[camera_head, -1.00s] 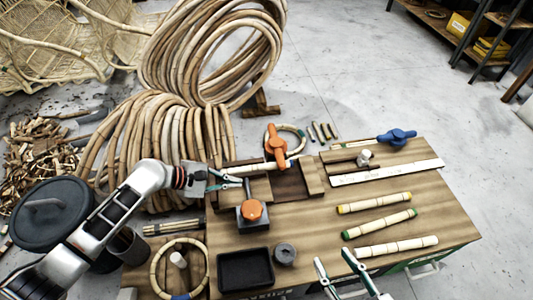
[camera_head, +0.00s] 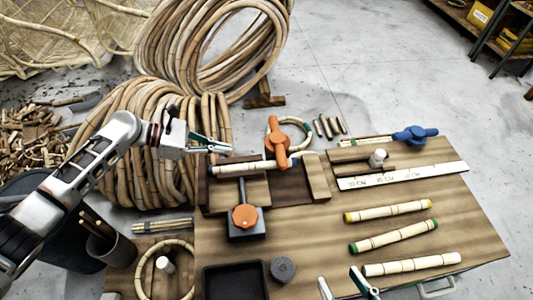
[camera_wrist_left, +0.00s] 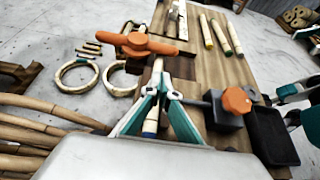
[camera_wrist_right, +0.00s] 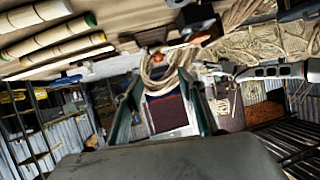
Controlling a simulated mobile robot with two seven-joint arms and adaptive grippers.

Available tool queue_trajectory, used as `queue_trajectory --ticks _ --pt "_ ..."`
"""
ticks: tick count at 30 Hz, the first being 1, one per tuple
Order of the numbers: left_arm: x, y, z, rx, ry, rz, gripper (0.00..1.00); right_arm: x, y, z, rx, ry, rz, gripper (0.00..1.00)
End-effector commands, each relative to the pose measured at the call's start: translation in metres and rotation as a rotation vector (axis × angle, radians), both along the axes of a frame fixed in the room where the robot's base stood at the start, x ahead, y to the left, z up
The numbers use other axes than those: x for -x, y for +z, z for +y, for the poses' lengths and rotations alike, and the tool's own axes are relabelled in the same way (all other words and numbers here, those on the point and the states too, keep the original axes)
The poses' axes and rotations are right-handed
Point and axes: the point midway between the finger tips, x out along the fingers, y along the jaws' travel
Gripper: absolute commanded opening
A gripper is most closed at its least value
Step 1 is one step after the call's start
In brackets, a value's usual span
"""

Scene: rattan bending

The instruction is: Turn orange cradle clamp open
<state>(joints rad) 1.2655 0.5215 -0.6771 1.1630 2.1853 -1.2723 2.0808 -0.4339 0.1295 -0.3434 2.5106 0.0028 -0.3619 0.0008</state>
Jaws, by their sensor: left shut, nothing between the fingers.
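The orange cradle clamp (camera_head: 277,142) has a lever handle over the cradle at the back of the bench. Its lever lies roughly front to back in the head view, and it also shows ahead in the left wrist view (camera_wrist_left: 138,45). A pale rattan pole (camera_head: 245,167) lies in the wooden cradle (camera_head: 318,178) under the clamp. My left gripper (camera_head: 226,148) is shut and empty, left of the clamp and apart from it. In the left wrist view its fingertips (camera_wrist_left: 158,82) meet above the pole. My right gripper (camera_head: 342,281) is open and empty at the front edge.
A block with an orange knob (camera_head: 244,216) stands in front of the cradle. A black tray (camera_head: 235,280) and a grey round piece (camera_head: 283,269) are nearer. A blue-handled clamp (camera_head: 415,134), ruler (camera_head: 400,175) and several poles lie at right. Rattan coils (camera_head: 150,140) stand behind.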

Motion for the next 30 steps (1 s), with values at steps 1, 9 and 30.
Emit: queue_trajectory --ticks 1,9,30 --pt "0.000 0.000 0.000 0.000 0.000 -0.001 0.00 0.000 0.000 0.000 0.000 0.000 0.000 0.40" --pt "0.000 -0.010 -0.012 0.000 -0.003 0.004 0.00 0.003 -0.005 0.005 -0.032 -0.007 0.016 0.40" --pt "-0.021 -0.057 -0.117 0.000 -0.001 0.003 0.00 0.021 -0.018 0.051 -0.405 -0.122 0.115 0.40"
